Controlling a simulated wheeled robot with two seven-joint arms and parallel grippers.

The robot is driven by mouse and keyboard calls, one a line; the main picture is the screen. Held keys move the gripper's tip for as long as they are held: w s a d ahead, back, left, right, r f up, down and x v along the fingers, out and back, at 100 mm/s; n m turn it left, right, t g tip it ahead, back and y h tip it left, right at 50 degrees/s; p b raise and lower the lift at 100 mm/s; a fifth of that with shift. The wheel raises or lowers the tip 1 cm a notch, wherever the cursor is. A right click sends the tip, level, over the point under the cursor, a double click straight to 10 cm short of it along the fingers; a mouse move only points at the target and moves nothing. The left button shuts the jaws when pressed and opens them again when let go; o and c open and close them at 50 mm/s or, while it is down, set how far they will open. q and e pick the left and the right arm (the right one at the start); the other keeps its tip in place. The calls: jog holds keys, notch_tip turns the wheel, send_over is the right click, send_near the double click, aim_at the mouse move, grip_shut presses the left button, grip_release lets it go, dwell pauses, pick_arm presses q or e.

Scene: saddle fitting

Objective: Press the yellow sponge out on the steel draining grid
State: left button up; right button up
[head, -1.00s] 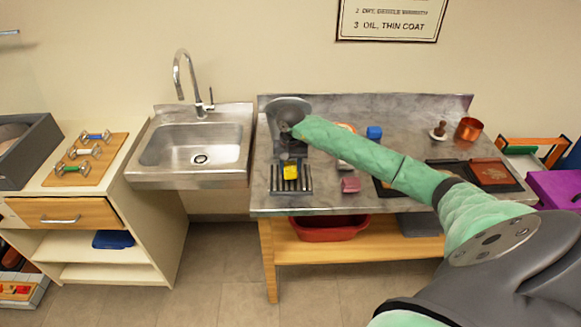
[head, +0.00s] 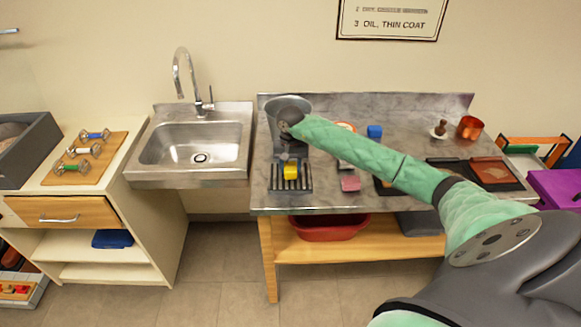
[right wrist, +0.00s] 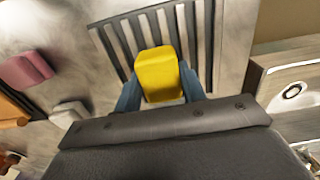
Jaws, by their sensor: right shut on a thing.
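The yellow sponge (head: 291,171) is at the steel draining grid (head: 277,181), on the left part of the grey worktop. My right gripper (head: 290,161) points down and is shut on the sponge. In the right wrist view the sponge (right wrist: 158,74) sits between the two blue-grey fingers (right wrist: 160,96), with the grid's bars (right wrist: 190,35) just beyond it. I cannot tell whether the sponge touches the bars. The part of the sponge between the fingers is partly hidden. My left gripper is not in view.
A pink block (head: 350,184) lies right of the grid, and a blue block (head: 375,131) stands farther back. A steel sink (head: 190,150) is to the left. A copper mug (head: 470,128) stands at the right. A red basin (head: 330,230) is on the shelf below.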

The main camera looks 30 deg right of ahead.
dwell(0.3)
jog(key=shift+r, duration=3.45)
